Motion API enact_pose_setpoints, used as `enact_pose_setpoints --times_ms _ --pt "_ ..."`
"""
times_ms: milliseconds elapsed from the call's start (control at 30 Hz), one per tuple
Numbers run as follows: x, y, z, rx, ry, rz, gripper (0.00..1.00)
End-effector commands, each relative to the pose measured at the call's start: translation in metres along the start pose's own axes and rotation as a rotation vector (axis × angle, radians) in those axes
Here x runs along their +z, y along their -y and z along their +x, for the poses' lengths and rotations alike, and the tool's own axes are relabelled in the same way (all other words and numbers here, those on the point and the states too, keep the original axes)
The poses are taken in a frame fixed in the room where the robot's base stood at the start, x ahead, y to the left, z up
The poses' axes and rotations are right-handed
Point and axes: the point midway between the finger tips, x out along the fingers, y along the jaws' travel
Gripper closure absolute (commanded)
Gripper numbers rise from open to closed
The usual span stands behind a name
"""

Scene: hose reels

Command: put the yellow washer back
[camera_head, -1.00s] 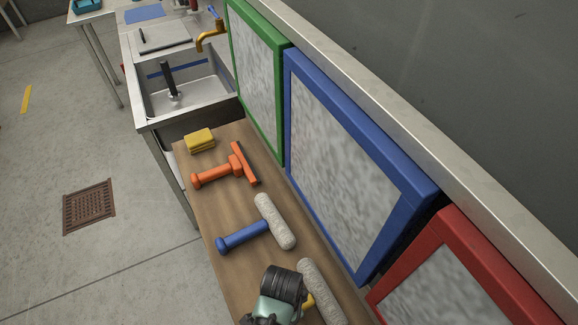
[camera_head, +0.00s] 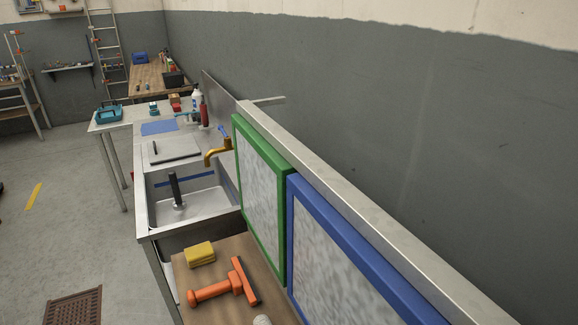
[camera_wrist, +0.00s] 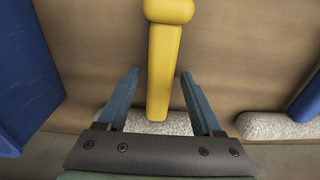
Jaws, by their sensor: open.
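The yellow washer shows in the wrist view as a yellow handle (camera_wrist: 163,65) with a pale fluffy head (camera_wrist: 157,126), lying on the wooden bench top (camera_wrist: 240,50). My gripper (camera_wrist: 160,74) is open, with one blue-grey finger on each side of the handle near the head. I see gaps between the handle and both fingers. My palm hides part of the fluffy head. Neither the yellow washer nor my gripper is in the head view.
A blue-handled washer (camera_wrist: 308,100) lies to the right in the wrist view. A blue surface (camera_wrist: 25,75) stands at the left. In the head view, an orange squeegee (camera_head: 226,286) and yellow sponge (camera_head: 200,253) lie on the bench, beside green-framed (camera_head: 262,180) and blue-framed (camera_head: 350,255) panels.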

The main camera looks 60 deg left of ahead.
Motion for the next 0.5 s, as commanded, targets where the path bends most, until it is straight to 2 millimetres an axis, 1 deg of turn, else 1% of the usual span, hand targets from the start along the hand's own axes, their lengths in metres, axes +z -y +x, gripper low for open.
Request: enact_pose_setpoints --times_ms 167,500 --pt "-0.001 0.001 -0.022 -0.002 -0.002 0.001 0.33" --pt "-0.001 0.001 -0.092 -0.003 -0.003 0.001 0.33"
